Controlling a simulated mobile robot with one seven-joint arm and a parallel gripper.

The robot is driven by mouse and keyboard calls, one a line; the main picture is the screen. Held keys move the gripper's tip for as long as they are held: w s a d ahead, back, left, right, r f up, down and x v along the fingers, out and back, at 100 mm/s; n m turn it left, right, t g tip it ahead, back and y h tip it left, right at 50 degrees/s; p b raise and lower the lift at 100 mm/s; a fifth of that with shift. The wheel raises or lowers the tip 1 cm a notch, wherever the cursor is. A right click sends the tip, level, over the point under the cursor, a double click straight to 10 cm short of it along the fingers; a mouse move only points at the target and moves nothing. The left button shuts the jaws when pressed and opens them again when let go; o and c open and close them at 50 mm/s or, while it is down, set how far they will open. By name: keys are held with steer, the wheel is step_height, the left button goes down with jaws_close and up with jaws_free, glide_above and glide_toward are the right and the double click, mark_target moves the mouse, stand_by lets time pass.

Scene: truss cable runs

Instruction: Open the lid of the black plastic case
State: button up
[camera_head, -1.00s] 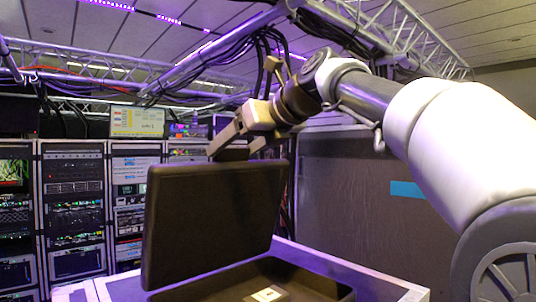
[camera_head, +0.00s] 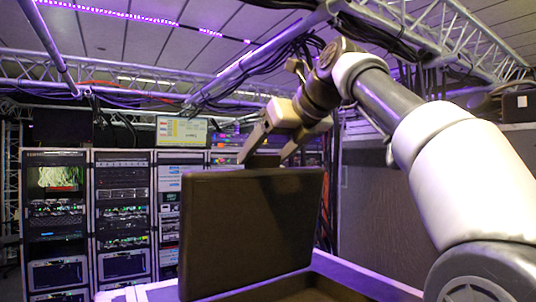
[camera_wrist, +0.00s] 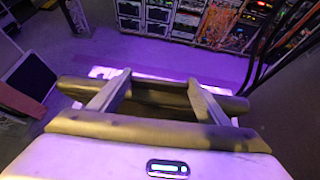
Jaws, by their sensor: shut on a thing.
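The black plastic case's lid (camera_head: 250,230) stands raised, close to upright, in the head view. The dark open base (camera_head: 320,290) shows only partly below it, cut off by the bottom edge. My gripper (camera_head: 264,157) is at the lid's top edge, with a finger on either side of a small dark piece there, and is shut on the lid. In the wrist view, my gripper's two fingers (camera_wrist: 160,98) reach forward with a dark part of the lid (camera_wrist: 165,88) between them. The exact contact is hard to make out.
The case rests on a light-edged surface (camera_head: 365,277). Equipment racks (camera_head: 122,215) with screens stand behind on the left. Metal trusses (camera_head: 258,58) with black cables cross overhead. A grey panel wall stands to the right, behind my arm.

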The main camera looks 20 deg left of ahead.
steer(key=shift+r, duration=0.25)
steer(key=o, duration=1.5)
steer(key=shift+s, duration=0.15)
steer(key=shift+f, duration=0.15)
steer(key=v, duration=1.7)
steer(key=shift+d, duration=0.25)
